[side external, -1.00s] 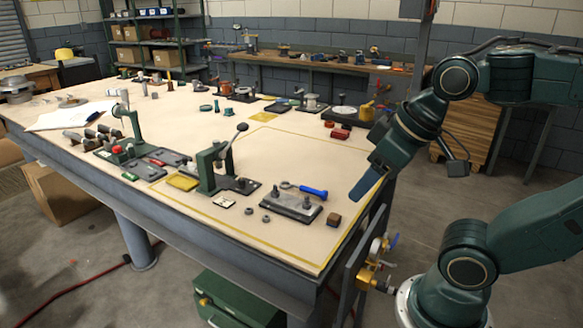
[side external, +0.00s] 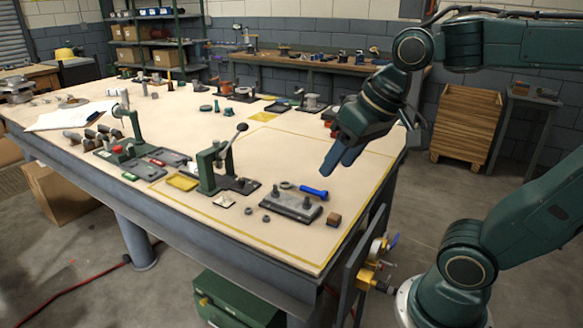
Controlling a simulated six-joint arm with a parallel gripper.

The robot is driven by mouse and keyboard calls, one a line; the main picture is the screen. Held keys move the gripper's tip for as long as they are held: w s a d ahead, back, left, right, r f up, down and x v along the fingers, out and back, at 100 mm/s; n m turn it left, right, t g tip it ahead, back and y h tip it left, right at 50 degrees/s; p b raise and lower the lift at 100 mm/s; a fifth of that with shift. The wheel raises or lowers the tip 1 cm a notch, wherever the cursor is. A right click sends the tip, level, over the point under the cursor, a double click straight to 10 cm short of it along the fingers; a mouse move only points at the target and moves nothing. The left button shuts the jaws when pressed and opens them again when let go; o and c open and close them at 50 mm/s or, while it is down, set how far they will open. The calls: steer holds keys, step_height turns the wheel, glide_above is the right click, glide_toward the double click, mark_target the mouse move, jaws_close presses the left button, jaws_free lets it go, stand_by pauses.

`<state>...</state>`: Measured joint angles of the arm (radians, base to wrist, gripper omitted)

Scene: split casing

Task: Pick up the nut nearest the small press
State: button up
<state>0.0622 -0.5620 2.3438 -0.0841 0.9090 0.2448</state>
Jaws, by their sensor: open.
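The small press (side external: 207,172) is a dark green upright with a lever and black ball knob, standing near the table's front edge. Two small dark grey nuts lie on the bare tabletop to its lower right. One nut (side external: 248,211) is nearer the press; the other nut (side external: 266,218) lies just right of it. My gripper (side external: 337,164) is open and hangs above the table, to the right of and higher than the nuts, touching nothing. Its blue-grey fingers point down and overlap in this view, so the gap between them is hard to see.
A grey plate with upright studs (side external: 291,207) lies right of the nuts. Near it are a blue-handled tool (side external: 313,191) and a brown block (side external: 333,219). A pale square piece (side external: 224,201) lies by the press base. A yellow tray (side external: 183,182) is left of the press.

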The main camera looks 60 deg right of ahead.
steer(key=w+d+f+m+g+y, duration=0.1)
steer(key=w+d+m, duration=0.35)
steer(key=w, duration=0.65)
steer(key=w+d+f+m+g+y, duration=0.1)
steer(key=w+d+m, duration=0.2)
steer(key=w+m, duration=0.55)
steer(key=w+d+f+m, duration=0.4)
steer(key=w+d+f, duration=0.3)
steer(key=f, duration=0.2)
steer(key=w+d+f+m+g+y, duration=0.1)
steer(key=w+d+f+m, duration=0.3)
steer(key=f, duration=0.5)
steer(key=w+d, duration=0.2)
steer(key=shift+w+d+f+y, duration=0.3)
steer(key=shift+w+d+f, duration=0.05)
steer(key=shift+w+d, duration=0.05)
glide_toward(247, 214)
steer(key=shift+w+d+f, duration=0.15)
steer(key=shift+w+f, duration=0.3)
steer(key=shift+f, duration=0.35)
steer(key=shift+x, duration=2.6)
